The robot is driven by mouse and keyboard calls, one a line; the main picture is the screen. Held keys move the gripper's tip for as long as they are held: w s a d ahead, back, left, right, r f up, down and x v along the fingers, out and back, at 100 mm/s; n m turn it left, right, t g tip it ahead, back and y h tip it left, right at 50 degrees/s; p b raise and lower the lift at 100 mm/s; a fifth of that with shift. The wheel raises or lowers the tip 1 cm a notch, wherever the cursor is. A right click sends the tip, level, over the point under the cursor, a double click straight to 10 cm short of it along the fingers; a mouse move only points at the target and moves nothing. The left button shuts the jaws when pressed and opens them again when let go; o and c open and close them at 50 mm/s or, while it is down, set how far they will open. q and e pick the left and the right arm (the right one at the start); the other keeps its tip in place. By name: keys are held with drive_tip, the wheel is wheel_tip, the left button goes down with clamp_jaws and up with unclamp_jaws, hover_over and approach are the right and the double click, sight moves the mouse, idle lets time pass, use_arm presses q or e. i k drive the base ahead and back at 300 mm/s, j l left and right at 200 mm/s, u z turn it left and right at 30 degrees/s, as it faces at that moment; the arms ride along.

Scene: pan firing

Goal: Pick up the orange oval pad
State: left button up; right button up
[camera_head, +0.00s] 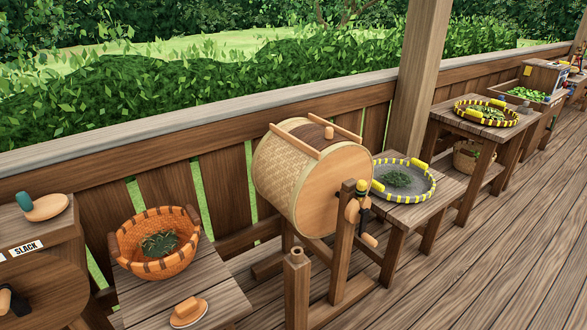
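A second oval piece (46,208), peach-tan with a dark green knob, lies on top of the wooden cabinet at the far left. Neither of my grippers shows in this view.
An orange woven basket (128,238) with dark leaves stands behind the pad on the same table (222,292). A large wooden drum (333,189) on a stand is to the right. Tables with yellow-rimmed trays (432,190) stand farther right. The deck at right is clear.

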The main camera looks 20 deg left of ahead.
sight(191, 311)
drive_tip(key=u, duration=1.6)
